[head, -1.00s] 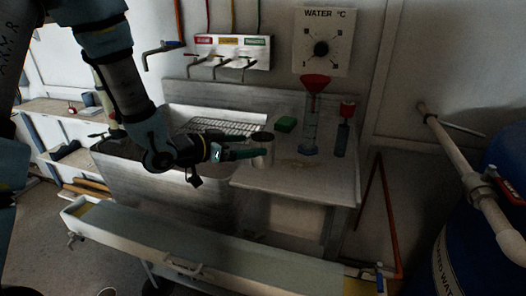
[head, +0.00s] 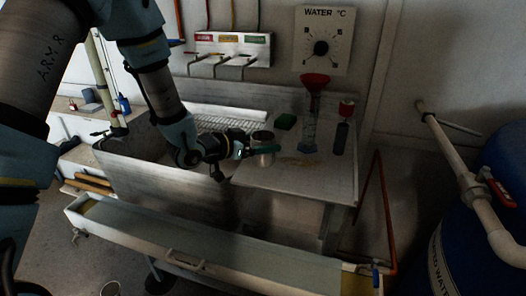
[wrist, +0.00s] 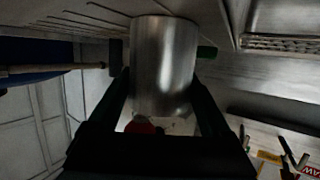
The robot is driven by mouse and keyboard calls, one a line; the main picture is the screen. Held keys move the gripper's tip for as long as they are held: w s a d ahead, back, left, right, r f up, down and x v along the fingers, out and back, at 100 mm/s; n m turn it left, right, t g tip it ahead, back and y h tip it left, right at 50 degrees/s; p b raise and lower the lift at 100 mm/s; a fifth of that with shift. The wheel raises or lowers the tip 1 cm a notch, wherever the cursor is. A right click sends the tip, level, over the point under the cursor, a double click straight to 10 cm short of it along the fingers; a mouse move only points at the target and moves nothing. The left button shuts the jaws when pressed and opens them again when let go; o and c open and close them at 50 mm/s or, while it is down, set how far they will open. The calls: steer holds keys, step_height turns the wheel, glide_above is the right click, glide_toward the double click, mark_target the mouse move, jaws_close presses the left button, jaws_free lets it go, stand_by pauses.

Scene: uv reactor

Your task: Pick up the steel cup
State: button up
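The steel cup (head: 265,159) stands upright on the counter beside the sink in the head view. In the wrist view the cup (wrist: 165,65) fills the upper middle, upside down in that picture. My gripper (head: 264,149) reaches it from the left, level with the cup, and one green-tipped finger crosses in front of its side. In the wrist view my gripper's fingers (wrist: 162,85) lie on either side of the cup. They look open around it, very close to its wall; firm contact cannot be made out.
A red funnel in a glass cylinder (head: 311,115), a red-topped bottle (head: 341,132) and a green block (head: 286,121) stand behind and right of the cup. The sink (head: 130,150) is left. Taps (head: 232,62) hang on the wall above. A long trough (head: 220,250) runs in front.

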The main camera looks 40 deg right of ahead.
steer(key=c, duration=0.8)
steer(key=shift+r, duration=0.1)
